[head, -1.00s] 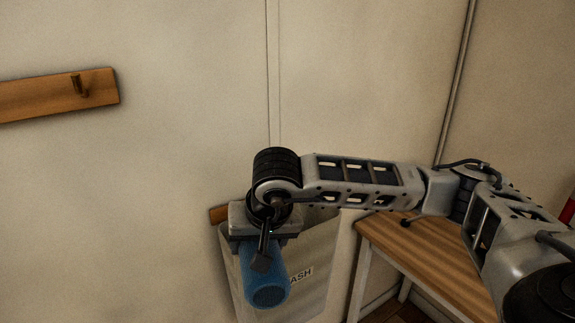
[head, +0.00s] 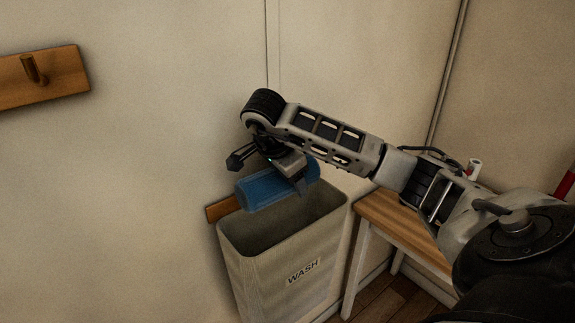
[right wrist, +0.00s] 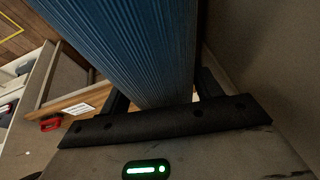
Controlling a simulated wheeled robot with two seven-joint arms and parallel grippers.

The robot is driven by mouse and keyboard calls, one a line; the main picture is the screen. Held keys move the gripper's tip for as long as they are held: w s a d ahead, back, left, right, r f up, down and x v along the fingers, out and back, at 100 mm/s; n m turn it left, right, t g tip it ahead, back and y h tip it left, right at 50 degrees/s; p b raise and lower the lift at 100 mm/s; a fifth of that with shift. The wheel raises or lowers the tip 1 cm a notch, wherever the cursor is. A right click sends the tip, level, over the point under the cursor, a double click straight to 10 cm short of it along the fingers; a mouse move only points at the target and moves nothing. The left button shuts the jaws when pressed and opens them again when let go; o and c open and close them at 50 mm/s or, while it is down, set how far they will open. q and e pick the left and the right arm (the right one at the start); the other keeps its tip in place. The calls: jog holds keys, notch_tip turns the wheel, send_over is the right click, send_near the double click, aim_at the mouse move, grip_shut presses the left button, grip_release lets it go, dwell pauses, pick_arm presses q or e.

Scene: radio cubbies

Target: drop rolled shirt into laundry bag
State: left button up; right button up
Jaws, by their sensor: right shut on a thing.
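The rolled shirt (head: 268,188) is a blue ribbed cylinder, lying nearly level just above the back of the laundry bag's opening in the head view. My right gripper (head: 300,182) is shut on it from above. The shirt (right wrist: 135,50) fills the middle of the right wrist view, between the dark fingers of the right gripper (right wrist: 160,105). The laundry bag (head: 290,265) is a tall beige open-topped bin with a WASH label. Its inside looks empty where I can see it; the far part is hidden by the shirt. My left gripper is not in view.
A slatted wooden bench (head: 405,228) with white legs stands right of the bag. A wooden hook rail (head: 45,78) is on the wall at upper left. A small white cylinder (head: 474,168) shows behind my right arm.

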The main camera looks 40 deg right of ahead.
jog(key=shift+f, duration=0.75)
jog(key=o, duration=1.1)
jog(key=shift+o, duration=0.2)
jog(key=v, duration=1.6)
jog(key=shift+p, duration=0.4)
jog(key=shift+a+f, duration=0.15)
